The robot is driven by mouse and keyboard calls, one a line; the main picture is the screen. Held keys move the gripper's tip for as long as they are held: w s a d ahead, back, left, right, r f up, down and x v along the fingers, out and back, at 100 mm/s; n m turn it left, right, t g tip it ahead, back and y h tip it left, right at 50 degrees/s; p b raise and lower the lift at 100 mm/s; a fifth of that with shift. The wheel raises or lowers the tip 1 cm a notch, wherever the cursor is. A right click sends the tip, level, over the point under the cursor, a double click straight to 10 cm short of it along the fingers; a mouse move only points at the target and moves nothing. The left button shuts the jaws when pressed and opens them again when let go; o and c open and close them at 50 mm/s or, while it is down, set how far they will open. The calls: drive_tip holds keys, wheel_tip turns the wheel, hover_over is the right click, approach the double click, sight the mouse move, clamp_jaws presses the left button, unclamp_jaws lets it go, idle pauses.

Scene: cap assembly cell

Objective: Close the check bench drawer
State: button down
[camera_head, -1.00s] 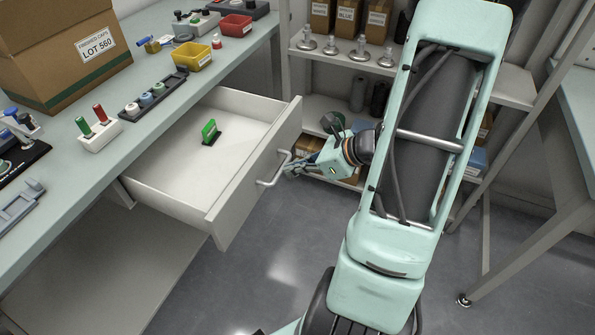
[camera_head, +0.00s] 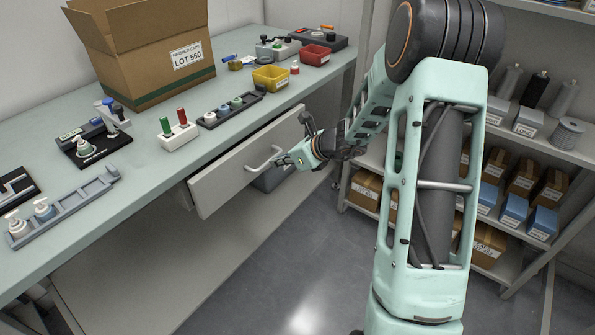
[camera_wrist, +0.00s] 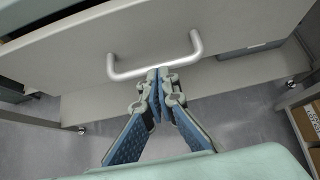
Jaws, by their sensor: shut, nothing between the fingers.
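The check bench drawer (camera_head: 225,178) is under the bench top, its pale front close to the bench edge and its inside hidden in the head view. In the wrist view the drawer front (camera_wrist: 75,55) fills the upper part, with a dark gap above it at the top left. The bar handle (camera_head: 262,160) sits mid-front and also spans the wrist view (camera_wrist: 130,74). My gripper (camera_head: 281,161) is shut and empty in front of the handle. In the wrist view its fingertips (camera_wrist: 160,73) meet at the handle bar; whether they touch it I cannot tell.
The bench top (camera_head: 130,185) holds a cardboard box (camera_head: 155,60), a yellow bin (camera_head: 270,78), a red bin (camera_head: 314,55) and several fixtures. A shelf rack with boxes (camera_head: 515,210) stands at the right. The floor (camera_head: 290,270) before the drawer is clear.

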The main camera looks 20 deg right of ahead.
sight(261, 159)
drive_tip(key=shift+w+a, duration=0.6)
drive_tip(key=shift+w, duration=0.15)
drive_tip(key=shift+w+a, duration=0.55)
drive_tip(key=shift+w, duration=0.2)
